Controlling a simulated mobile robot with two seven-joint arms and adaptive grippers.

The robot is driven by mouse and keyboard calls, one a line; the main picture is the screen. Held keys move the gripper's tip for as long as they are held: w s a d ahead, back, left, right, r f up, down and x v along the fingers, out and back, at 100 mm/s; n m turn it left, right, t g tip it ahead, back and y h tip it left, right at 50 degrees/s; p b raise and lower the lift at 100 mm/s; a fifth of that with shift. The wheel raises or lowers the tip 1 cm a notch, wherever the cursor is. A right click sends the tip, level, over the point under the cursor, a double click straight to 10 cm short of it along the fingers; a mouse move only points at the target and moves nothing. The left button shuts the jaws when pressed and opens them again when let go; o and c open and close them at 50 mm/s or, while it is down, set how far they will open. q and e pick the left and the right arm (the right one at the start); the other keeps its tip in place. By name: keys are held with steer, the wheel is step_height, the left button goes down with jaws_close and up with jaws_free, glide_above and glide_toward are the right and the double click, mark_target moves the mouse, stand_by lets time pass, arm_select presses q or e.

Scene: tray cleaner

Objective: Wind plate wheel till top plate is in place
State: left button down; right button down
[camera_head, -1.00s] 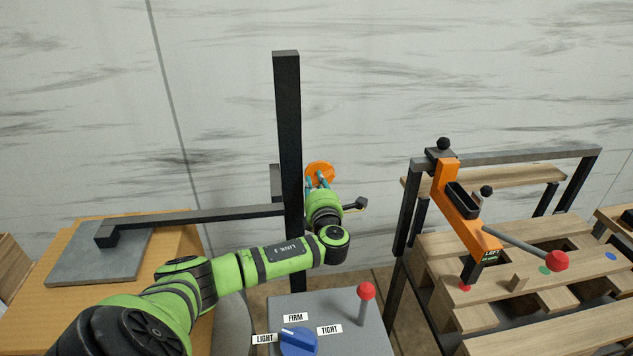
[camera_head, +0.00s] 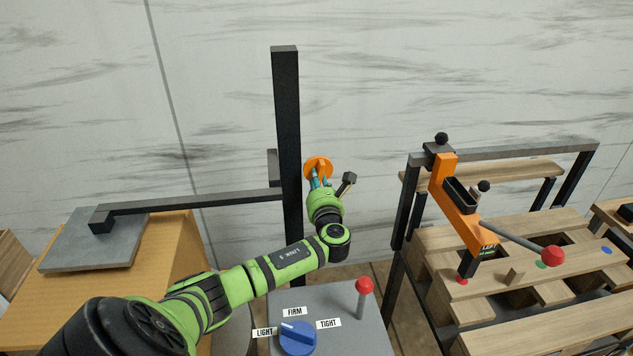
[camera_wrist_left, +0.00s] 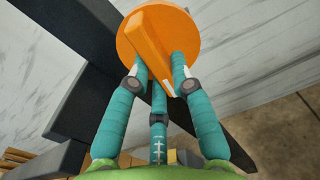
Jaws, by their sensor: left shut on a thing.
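My left gripper (camera_head: 318,180) reaches the wheel from below. Its teal fingers (camera_wrist_left: 160,80) are shut around the bar, which sits tilted. The top plate (camera_head: 95,245) is a grey square at the end of a black beam (camera_head: 190,203) from the post, over a cardboard-coloured box. I cannot tell whether it touches the box. My right gripper is not in view.
A grey console (camera_head: 340,300) with a blue dial (camera_head: 297,338) and a red-topped lever (camera_head: 363,300) stands under my left arm. To the right is an orange clamp (camera_head: 462,210) over wooden pallet boards. A pale wall is behind.

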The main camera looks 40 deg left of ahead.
arm_select(q)
steer(key=n+b, duration=0.1)
steer(key=n, duration=0.2)
steer(key=n+b, duration=0.1)
steer(key=n, duration=0.2)
steer(key=n+b, duration=0.1)
steer(key=n, duration=0.2)
steer(key=shift+w+d, duration=0.35)
steer(key=shift+w, duration=0.05)
steer(key=shift+n+b, duration=0.3)
steer(key=c, duration=1.1)
jaws_free()
